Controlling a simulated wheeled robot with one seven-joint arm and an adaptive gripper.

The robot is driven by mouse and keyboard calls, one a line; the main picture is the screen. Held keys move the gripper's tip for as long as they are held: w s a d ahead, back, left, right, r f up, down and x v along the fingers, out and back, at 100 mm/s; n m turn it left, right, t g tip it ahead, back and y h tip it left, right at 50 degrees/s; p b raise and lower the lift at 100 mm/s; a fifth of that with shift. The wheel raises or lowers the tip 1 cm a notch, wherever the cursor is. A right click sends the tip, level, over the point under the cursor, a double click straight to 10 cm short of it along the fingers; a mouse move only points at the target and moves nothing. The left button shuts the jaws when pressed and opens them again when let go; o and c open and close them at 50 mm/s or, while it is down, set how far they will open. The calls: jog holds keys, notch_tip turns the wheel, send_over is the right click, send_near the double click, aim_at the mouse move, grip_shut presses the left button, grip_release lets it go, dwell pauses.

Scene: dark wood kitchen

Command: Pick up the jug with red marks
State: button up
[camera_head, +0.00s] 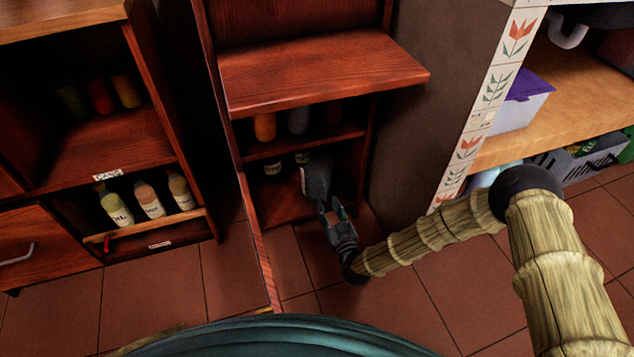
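A grey jug (317,177) stands in the lowest compartment of the open dark wood cabinet, near its right side. A small reddish mark shows on its left edge; the rest of its markings are too small and dark to tell. My gripper (330,203) is low in front of the cabinet, at the jug's lower front. Its two fingers look spread apart and point toward the jug. I cannot tell whether they touch it. The gripper hides part of the jug's base.
An orange container (265,127) and a pale one (298,120) stand on the shelf above the jug. The open cabinet door (258,240) stands left of my gripper. A tiled wall end (478,120) rises at the right. Bottles (148,199) stand in the left cabinet.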

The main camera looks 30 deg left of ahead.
aim_at(326, 199)
jog(key=b+x, duration=0.3)
jog(key=x, duration=0.1)
jog(key=shift+w+r, duration=0.15)
jog(key=shift+r, duration=0.05)
jog(key=shift+w+a+r, duration=0.15)
jog(key=shift+w+a, duration=0.1)
jog(key=shift+a, duration=0.05)
grip_shut()
